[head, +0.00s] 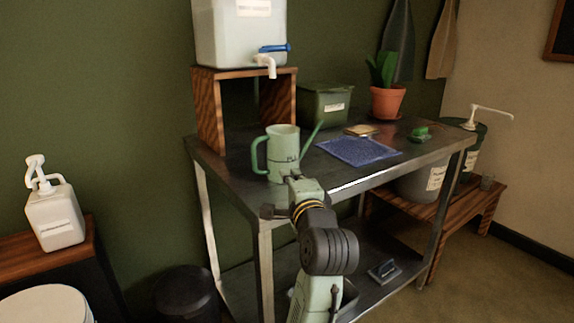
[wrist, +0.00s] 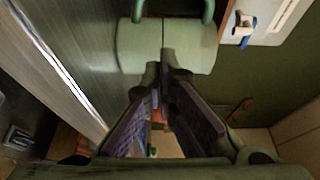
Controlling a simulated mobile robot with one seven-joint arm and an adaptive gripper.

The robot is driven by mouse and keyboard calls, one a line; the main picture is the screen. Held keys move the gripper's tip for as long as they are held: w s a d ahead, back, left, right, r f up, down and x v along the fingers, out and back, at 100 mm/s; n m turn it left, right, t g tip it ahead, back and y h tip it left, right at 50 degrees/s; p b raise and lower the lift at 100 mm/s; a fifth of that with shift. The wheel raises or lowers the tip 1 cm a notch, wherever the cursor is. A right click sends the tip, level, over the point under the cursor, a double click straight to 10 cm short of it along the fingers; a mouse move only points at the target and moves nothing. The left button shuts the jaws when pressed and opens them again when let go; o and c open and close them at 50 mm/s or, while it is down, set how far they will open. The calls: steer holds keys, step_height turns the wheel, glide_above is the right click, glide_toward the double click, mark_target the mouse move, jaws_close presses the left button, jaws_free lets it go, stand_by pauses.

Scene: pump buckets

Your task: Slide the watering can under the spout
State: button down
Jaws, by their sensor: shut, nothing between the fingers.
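The pale green watering can (head: 283,152) stands upright on the dark metal table, with its handle to the left and its long spout rising to the right. The dispenser's white spout (head: 268,65) has a blue lever and hangs above and behind the can, slightly to its left. My gripper (head: 290,178) is shut and empty at the can's near side. In the wrist view, my gripper's fingertips (wrist: 161,73) meet in front of the can's body (wrist: 165,46); I cannot tell whether they touch it. The dispenser spout also shows in the wrist view (wrist: 242,27).
The white dispenser tank (head: 240,35) sits on a wooden stand (head: 210,110). Right of the can lie a blue mat (head: 358,151), a green brush (head: 419,133) and a potted plant (head: 387,102). A green bin (head: 325,104) stands behind. The metal table's (head: 232,166) near left corner is bare.

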mark_target(284, 163)
steer(key=shift+p+x, duration=0.35)
steer(key=shift+x, duration=1.95)
steer(key=p+x, duration=0.3)
steer(key=x, duration=1.1)
steer(key=shift+w, duration=0.2)
steer(key=shift+s, duration=0.15)
